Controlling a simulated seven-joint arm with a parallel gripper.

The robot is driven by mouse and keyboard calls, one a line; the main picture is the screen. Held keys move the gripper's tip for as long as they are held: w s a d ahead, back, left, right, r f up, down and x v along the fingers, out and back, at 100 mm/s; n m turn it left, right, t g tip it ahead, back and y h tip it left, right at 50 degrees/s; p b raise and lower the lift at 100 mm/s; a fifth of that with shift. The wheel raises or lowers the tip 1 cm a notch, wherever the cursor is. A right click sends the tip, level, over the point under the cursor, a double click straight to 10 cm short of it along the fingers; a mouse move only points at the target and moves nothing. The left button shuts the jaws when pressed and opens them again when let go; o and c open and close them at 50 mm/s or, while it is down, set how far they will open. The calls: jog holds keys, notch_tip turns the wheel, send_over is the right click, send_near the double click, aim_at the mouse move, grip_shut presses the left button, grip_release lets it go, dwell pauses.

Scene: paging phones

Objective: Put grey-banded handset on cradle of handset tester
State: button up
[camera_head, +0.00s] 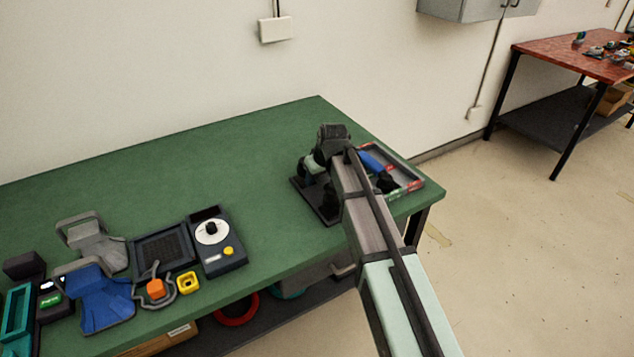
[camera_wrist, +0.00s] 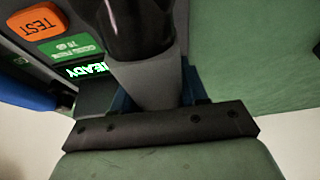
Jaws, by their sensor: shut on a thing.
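In the wrist view my gripper (camera_wrist: 155,92) is shut on the grey-banded handset, with its grey band (camera_wrist: 148,88) between the fingers and a black part (camera_wrist: 135,28) beyond. The handset tester (camera_wrist: 85,45) lies close behind it, with an orange TEST button, a green label and a lit READY display. In the head view my gripper (camera_head: 312,172) is low over the dark tester base (camera_head: 318,212) near the table's right end. My arm hides much of both there. I cannot tell whether the handset touches the cradle.
A tray (camera_head: 408,187) with a blue handset (camera_head: 370,160) and a black item stands just right of my arm. At the left are blue (camera_head: 104,303) and grey (camera_head: 92,236) stands, a dial box (camera_head: 216,245) and other devices. The green table's (camera_head: 200,180) middle is clear.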

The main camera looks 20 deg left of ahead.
jog(key=shift+f, duration=0.95)
jog(key=shift+f, duration=0.2)
jog(key=o, duration=1.2)
jog(key=shift+r, duration=0.15)
jog(key=v, duration=1.2)
